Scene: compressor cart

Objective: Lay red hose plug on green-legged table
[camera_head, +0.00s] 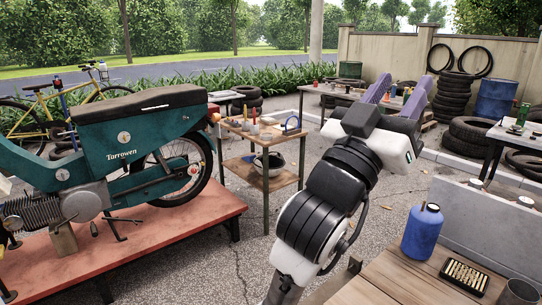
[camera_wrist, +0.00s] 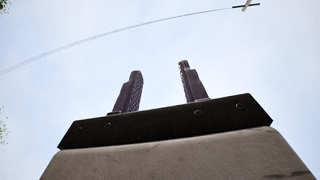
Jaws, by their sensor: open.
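My gripper (camera_head: 407,78) is raised, its two lilac fingers pointing up and apart. In the wrist view my gripper (camera_wrist: 158,76) is open with nothing between its fingers, against sky. I cannot pick out the red hose plug for certain. A tiny reddish item (camera_head: 315,84) stands at the left end of the far table (camera_head: 337,93), too small to name. I cannot tell which table is the green-legged one.
A teal motorbike (camera_head: 140,130) stands on a red platform (camera_head: 75,265) at left. A blue bottle (camera_head: 422,232) and a cartridge-like tray (camera_head: 465,276) stand on the near wooden bench (camera_head: 385,275). Tyres (camera_head: 452,97) and a blue drum (camera_head: 495,100) are behind.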

